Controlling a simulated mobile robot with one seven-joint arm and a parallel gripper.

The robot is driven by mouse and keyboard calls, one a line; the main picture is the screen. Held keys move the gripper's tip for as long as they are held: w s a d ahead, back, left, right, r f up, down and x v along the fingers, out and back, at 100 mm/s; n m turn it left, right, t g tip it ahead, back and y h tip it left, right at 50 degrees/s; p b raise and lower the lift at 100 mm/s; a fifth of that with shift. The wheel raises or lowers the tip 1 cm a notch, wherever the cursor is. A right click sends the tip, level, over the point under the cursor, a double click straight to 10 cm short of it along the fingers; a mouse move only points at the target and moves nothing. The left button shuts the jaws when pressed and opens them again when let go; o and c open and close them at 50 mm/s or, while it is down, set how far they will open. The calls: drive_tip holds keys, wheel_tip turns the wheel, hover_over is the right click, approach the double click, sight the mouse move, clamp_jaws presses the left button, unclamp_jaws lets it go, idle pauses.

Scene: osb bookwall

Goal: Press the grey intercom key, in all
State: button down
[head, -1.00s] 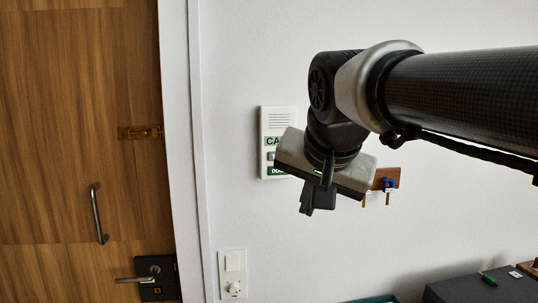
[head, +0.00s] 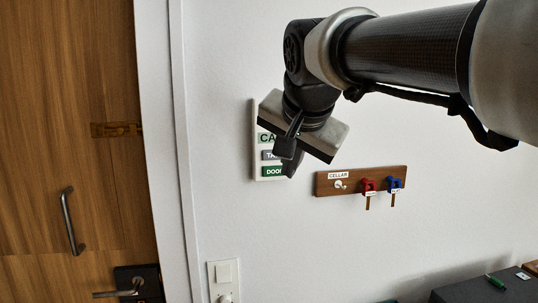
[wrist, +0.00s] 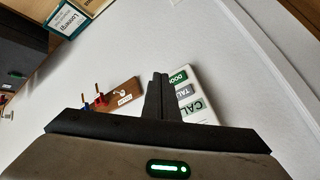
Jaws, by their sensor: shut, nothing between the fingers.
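The white intercom panel (head: 256,152) is on the wall, partly hidden behind my gripper in the head view. It has a green-lettered label at the top, a grey key (head: 270,155) in the middle and a green door key (head: 272,172) below. In the wrist view the panel (wrist: 204,107) stands just right of my fingers, with the grey key (wrist: 184,91) between the green key and the lower label. My gripper (head: 288,160) is shut and empty in front of the panel; it also shows in the wrist view (wrist: 160,80). I cannot tell if it touches.
A wooden key board (head: 325,185) labelled cellar, with red and blue keys, hangs right of the panel. A light switch and socket (head: 223,272) are below. A wooden door (head: 60,150) is at left. A dark surface (head: 475,291) is at lower right.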

drive_tip(key=p, duration=0.3)
approach(276, 165)
drive_tip(key=f, duration=0.1)
drive_tip(key=w+f, duration=0.1)
drive_tip(key=f, duration=0.1)
drive_tip(key=shift+w+f, duration=0.1)
drive_tip(key=shift+w, duration=0.15)
drive_tip(key=shift+w+a, duration=0.1)
idle(1.5)
drive_tip(key=shift+w, duration=0.35)
drive_tip(key=shift+w+a+p, duration=0.1)
drive_tip(key=shift+w+p, duration=0.25)
drive_tip(key=shift+w, duration=0.05)
idle(0.6)
drive_tip(key=shift+s, duration=0.2)
drive_tip(key=shift+s+b, duration=0.5)
drive_tip(key=shift+s, duration=0.15)
